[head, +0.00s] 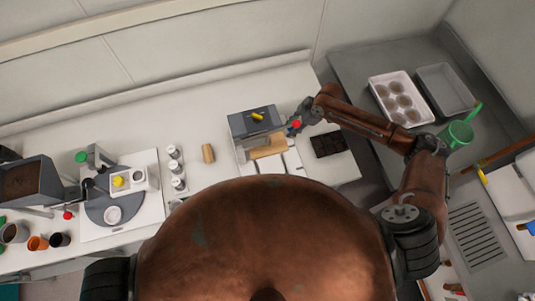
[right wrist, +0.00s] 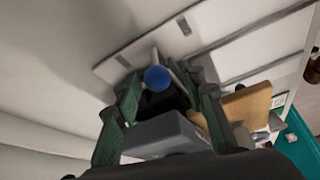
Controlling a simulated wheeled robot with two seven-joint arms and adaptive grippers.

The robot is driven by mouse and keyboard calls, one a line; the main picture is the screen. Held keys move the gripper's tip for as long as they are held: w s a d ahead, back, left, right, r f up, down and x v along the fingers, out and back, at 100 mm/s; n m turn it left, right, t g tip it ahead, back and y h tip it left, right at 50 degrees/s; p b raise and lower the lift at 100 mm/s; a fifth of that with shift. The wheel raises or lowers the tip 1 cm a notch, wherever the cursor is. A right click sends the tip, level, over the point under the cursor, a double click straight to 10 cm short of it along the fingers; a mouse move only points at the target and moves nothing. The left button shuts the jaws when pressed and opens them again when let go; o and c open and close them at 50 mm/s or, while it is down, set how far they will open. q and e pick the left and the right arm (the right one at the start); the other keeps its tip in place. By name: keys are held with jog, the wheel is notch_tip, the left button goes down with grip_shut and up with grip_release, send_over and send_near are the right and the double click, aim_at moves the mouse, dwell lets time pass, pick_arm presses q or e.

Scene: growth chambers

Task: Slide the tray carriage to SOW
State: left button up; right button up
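I cannot tell for sure which part is the tray carriage. My right gripper (head: 294,126) is at the machine's right side. In the right wrist view its green fingers (right wrist: 160,88) are apart, with a blue ball knob (right wrist: 158,78) between them, not visibly clamped. Any SOW mark is unreadable. My left gripper is out of view.
A dark cell tray (head: 329,144) lies right of the machine. A tan cylinder (head: 208,153) and several white bottles (head: 177,168) stand to the left. A pot tray (head: 400,98), an empty grey tray (head: 445,90) and a green watering can (head: 459,133) are at the right.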

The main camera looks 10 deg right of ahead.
notch_tip(320, 180, up, 7)
jog(key=p, duration=0.6)
jog(key=shift+r, duration=0.15)
